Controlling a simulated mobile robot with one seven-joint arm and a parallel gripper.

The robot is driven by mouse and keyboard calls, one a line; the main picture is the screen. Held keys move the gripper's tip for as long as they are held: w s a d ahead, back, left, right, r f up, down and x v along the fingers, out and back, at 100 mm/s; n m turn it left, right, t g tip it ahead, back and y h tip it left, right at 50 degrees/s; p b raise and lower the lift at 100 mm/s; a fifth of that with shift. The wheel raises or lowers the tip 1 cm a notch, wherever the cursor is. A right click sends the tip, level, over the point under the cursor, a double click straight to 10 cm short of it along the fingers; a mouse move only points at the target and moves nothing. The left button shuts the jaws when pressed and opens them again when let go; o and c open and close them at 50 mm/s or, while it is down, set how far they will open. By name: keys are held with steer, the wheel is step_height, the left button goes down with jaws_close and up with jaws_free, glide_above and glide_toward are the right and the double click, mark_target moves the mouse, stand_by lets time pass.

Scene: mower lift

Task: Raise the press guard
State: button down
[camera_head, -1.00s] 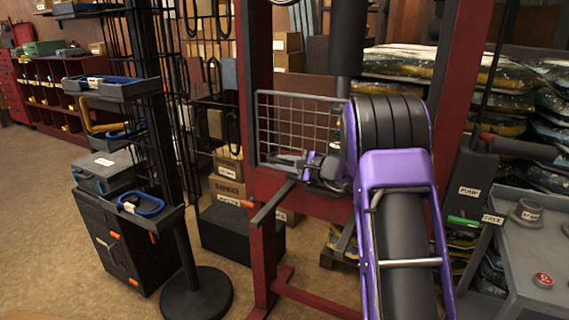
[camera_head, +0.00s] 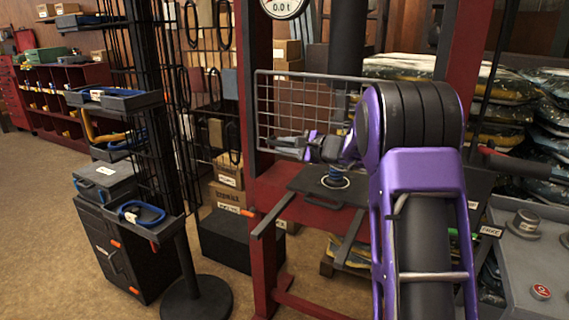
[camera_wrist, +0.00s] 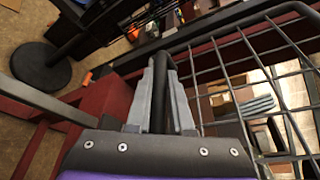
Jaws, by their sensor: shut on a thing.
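The press guard (camera_head: 292,108) is a grey wire-mesh panel in front of the red press frame (camera_head: 253,75). It stands upright above the press bed. In the wrist view its mesh (camera_wrist: 235,75) fills the right side. My gripper (camera_head: 285,146) is at the guard's lower edge. In the wrist view my gripper (camera_wrist: 163,70) has its two grey fingers closed around a dark bar at the guard's edge. Below the guard, a dark plate (camera_head: 345,192) carries a blue coil (camera_head: 337,180). My purple arm hides the guard's right end.
A round gauge (camera_head: 284,5) reading 0.0 t is at the top. A black stand with trays (camera_head: 140,213) is left of the press. A grey cart (camera_head: 510,270) with a red button (camera_head: 540,292) is at right. Floor at left is clear.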

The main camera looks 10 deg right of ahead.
mark_target(285, 105)
step_height(285, 105, up, 12)
steer(key=p, duration=0.3)
steer(key=shift+f+p, duration=0.1)
steer(key=shift+p, duration=0.2)
steer(key=c, duration=0.8)
jaws_free()
steer(key=shift+f, duration=0.15)
steer(key=shift+d, duration=0.1)
steer(key=v, duration=1.7)
steer(key=shift+s+b, duration=0.2)
steer(key=shift+b, duration=0.25)
